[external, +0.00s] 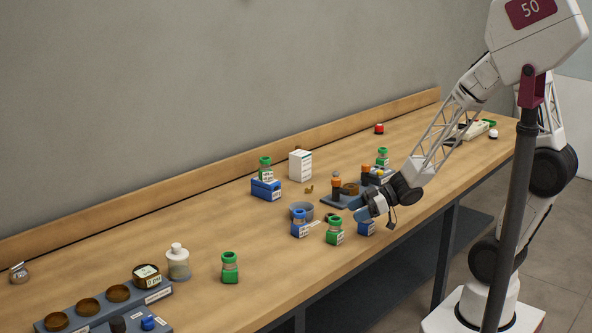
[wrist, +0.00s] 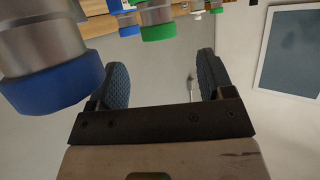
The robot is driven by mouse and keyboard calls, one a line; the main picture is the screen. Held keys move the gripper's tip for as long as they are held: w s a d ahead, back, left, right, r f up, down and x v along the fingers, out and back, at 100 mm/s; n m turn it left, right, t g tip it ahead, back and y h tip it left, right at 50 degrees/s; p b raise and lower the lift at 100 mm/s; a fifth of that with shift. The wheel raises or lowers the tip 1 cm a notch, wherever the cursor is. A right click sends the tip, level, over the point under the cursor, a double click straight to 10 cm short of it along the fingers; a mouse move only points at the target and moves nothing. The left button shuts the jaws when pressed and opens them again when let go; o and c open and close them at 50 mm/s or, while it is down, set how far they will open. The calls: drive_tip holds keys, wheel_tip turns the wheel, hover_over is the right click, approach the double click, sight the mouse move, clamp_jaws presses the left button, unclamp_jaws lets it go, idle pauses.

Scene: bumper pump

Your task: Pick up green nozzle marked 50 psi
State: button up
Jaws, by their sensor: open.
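Several green-capped nozzles stand on the bench in the external view: one at the front left (external: 229,267), one near the middle front (external: 335,232), one on a blue box (external: 265,169) and one farther back (external: 383,157). Their markings are too small to read, so I cannot tell which is 50 psi. My gripper (external: 374,206) is over the front edge of the bench, right of the middle front nozzle. In the wrist view my gripper (wrist: 161,70) is open, with nothing between its fingers. A green-rimmed piece (wrist: 158,30) shows beyond the fingers.
A large blue-rimmed metal piece (wrist: 48,75) is close beside the left finger in the wrist view. A white box (external: 300,165) stands behind.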

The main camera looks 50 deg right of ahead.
sight(339, 218)
drive_tip(key=shift+a, duration=0.1)
drive_tip(key=shift+x, duration=1.25)
drive_tip(key=shift+f, duration=0.1)
drive_tip(key=shift+x, duration=2.55)
drive_tip(key=shift+w, duration=0.1)
drive_tip(key=c, duration=1.1)
